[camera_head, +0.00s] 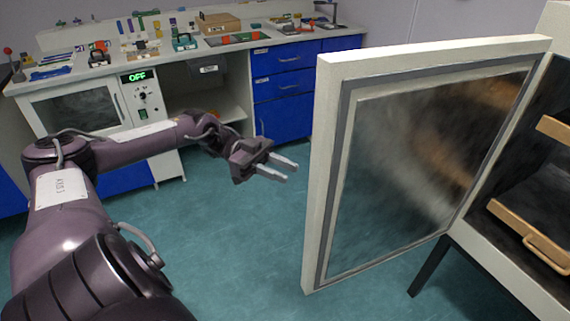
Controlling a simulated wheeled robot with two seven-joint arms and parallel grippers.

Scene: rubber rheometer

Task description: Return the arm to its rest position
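My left arm reaches in from the left, and its gripper (284,168) hangs over the open floor near the middle of the view. The two pale fingers are apart with nothing between them. The gripper is to the left of the open cabinet door and does not appear to touch it. My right gripper is not in view.
A cabinet door (332,180) with a glass pane stands wide open on the right. Inside the cabinet is a wooden shelf or tray with a handle (530,240). A cluttered workbench (200,48) with blue drawers (284,88) runs along the back. Teal floor (240,240) is clear between.

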